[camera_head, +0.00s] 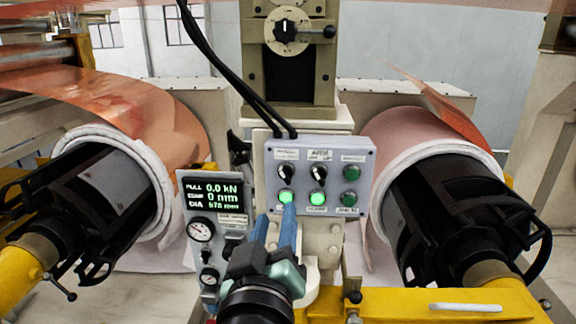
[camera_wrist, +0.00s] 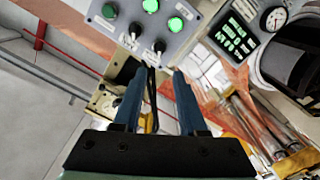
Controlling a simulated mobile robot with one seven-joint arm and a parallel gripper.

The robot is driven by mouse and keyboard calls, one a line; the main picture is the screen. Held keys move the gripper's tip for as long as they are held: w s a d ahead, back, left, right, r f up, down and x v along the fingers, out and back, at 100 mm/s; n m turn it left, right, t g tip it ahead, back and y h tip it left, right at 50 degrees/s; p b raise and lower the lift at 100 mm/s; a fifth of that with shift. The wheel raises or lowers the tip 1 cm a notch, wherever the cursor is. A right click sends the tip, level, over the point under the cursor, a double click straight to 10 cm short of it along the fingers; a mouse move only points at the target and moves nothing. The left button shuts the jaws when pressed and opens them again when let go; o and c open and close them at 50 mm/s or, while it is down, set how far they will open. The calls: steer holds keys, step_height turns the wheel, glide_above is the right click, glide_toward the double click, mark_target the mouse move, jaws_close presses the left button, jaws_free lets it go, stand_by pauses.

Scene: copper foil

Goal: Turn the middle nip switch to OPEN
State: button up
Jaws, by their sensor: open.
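The grey control panel (camera_head: 335,158) faces me in the head view. Its middle switch (camera_head: 318,172) is a black knob with a white label above and a lit green lamp (camera_head: 317,199) below. The knob looks tilted, but I cannot read its position. A similar left switch (camera_head: 286,172) sits beside it. In the wrist view the panel is upside down, and the middle switch (camera_wrist: 135,31) is left of the other one (camera_wrist: 159,47). My gripper (camera_head: 275,214) has two blue fingers, apart and empty, in front of the panel's lower left. It also shows in the wrist view (camera_wrist: 158,74), touching no switch.
A display box (camera_head: 213,198) with gauges stands just left of the panel. Black cables (camera_head: 217,62) hang down to the panel's top. Large copper rolls on black shafts flank it, left (camera_head: 160,112) and right (camera_head: 377,157). A yellow beam (camera_head: 420,302) runs below right.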

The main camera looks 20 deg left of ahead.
mark_target(283, 176)
steer(key=p+x, duration=0.1)
steer(key=x, duration=0.2)
steer(key=p+x, duration=0.1)
steer(key=x, duration=0.3)
steer(key=p+x, duration=0.1)
steer(key=x, duration=0.3)
steer(key=shift+s+r+p, duration=0.1)
steer(key=shift+r+p, duration=0.2)
steer(key=shift+p, duration=0.05)
steer(key=shift+x, duration=0.75)
steer(key=shift+f, duration=0.1)
jaws_close()
